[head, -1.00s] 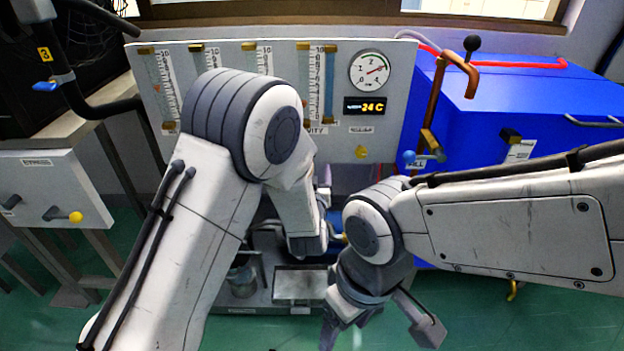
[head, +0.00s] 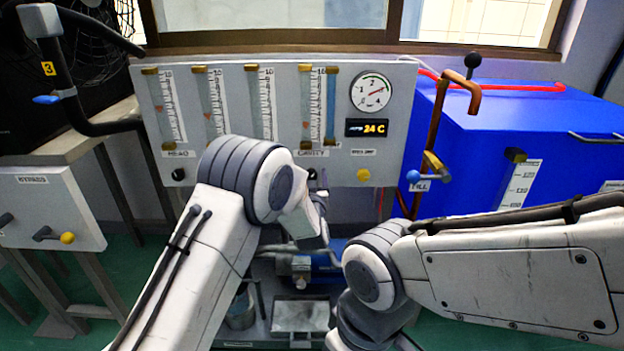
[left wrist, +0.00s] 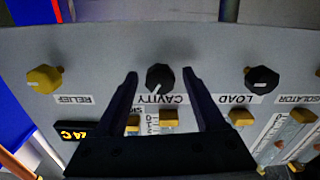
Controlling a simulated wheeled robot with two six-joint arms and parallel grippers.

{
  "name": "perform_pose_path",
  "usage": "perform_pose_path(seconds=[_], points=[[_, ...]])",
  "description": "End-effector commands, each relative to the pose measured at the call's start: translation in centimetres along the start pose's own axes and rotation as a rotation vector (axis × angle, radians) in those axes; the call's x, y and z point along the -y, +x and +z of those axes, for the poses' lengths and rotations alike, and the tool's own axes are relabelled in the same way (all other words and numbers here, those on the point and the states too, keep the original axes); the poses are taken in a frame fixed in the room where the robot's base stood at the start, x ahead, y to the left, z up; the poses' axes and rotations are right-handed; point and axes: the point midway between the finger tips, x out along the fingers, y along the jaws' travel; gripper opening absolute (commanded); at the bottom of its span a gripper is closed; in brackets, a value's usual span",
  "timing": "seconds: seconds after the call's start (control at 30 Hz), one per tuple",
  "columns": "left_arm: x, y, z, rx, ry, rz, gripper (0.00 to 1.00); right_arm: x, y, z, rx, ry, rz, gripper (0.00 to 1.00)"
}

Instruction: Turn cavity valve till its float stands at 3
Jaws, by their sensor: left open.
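The cavity valve (left wrist: 160,77) is a dark knob with a white pointer line on the grey panel, above its CAVITY label in the upside-down left wrist view. My left gripper (left wrist: 159,74) is open, with one finger on each side of the knob. Contact with it cannot be told. In the head view my left gripper (head: 319,188) is small and mostly hidden behind my arm, just below the panel's CAVITY label. The cavity flow tube (head: 308,105) has a 10 at its top. A small reddish mark shows low in it, too small to read exactly. My right gripper is below the picture.
The load knob (left wrist: 262,79) and yellow relief knob (left wrist: 43,79) flank the cavity valve. A round gauge (head: 372,92) and a 24 C display (head: 367,128) sit right of the tubes. A copper pipe (head: 436,125) and blue tank (head: 500,130) stand further right.

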Motion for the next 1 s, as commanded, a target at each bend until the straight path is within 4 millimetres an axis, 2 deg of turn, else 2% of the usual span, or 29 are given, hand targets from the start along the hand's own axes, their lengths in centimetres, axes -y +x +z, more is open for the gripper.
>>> perform_pose_path(seconds=[0.23,0.27,0.4,0.43,0.9,0.93,1.0], points=[[0.05,0.11,-0.03,0.000,0.000,0.000,0.71,0.00,0.01,0.00,0.000,0.000,0.000,0.71],[0.06,0.10,-0.03,0.000,0.000,-0.001,0.64,0.00,0.01,0.00,0.000,0.000,0.000,0.71],[0.07,0.09,-0.03,0.000,0.000,-0.001,0.10,0.00,0.01,0.00,0.000,0.000,0.000,0.71],[0.07,0.09,-0.03,0.000,0.000,-0.001,0.00,0.00,0.01,0.00,0.000,0.000,0.000,0.71],[0.09,0.07,-0.02,0.000,-0.062,-0.001,0.00,-0.02,0.27,0.02,0.000,0.000,0.000,0.71],[0.09,0.07,-0.03,0.000,-0.062,-0.001,0.49,-0.02,0.27,0.02,0.000,0.000,0.000,0.71],[0.09,0.07,-0.02,0.000,-0.062,-0.001,0.71,-0.02,0.27,0.02,0.000,0.000,0.000,0.71]])
